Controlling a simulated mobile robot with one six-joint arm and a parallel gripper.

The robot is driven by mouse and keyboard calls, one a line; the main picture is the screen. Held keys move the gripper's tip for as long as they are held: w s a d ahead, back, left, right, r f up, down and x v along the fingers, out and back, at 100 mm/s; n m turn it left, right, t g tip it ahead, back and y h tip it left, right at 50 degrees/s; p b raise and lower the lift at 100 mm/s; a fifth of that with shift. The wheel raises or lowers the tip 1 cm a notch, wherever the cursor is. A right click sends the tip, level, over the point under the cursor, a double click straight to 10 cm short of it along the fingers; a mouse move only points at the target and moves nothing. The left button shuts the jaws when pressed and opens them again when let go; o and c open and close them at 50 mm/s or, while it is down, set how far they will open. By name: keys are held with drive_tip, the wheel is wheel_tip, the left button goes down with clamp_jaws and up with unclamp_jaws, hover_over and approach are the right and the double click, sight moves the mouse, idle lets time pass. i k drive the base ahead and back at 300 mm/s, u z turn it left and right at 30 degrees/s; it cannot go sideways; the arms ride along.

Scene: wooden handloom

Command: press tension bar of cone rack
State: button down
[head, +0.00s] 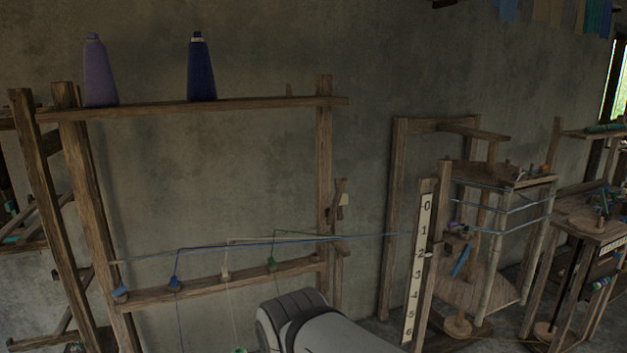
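The wooden cone rack (95,230) stands at the left against the wall. Its top shelf (260,103) carries a lilac cone (98,75) and a dark blue cone (200,72). A lower wooden crossbar (200,284) holds several small coloured guides, with threads rising from them to a thin line that runs right. A short upright wooden piece (338,205) with a pale block sits beside the right post. I cannot tell for sure which part is the tension bar. A grey and white link of my arm shows at the bottom middle, in front of the rack; my gripper is not in view.
A post with a white numbered scale (418,270) stands right of the rack. Behind it are a wooden frame (393,220) and a stand wound with blue threads (500,210). A small wooden table (600,232) is at the far right. Bare wall shows between rack and frame.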

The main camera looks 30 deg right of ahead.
sight(343, 182)
drive_tip(key=u, duration=0.05)
drive_tip(key=i, duration=1)
drive_tip(key=z, duration=0.05)
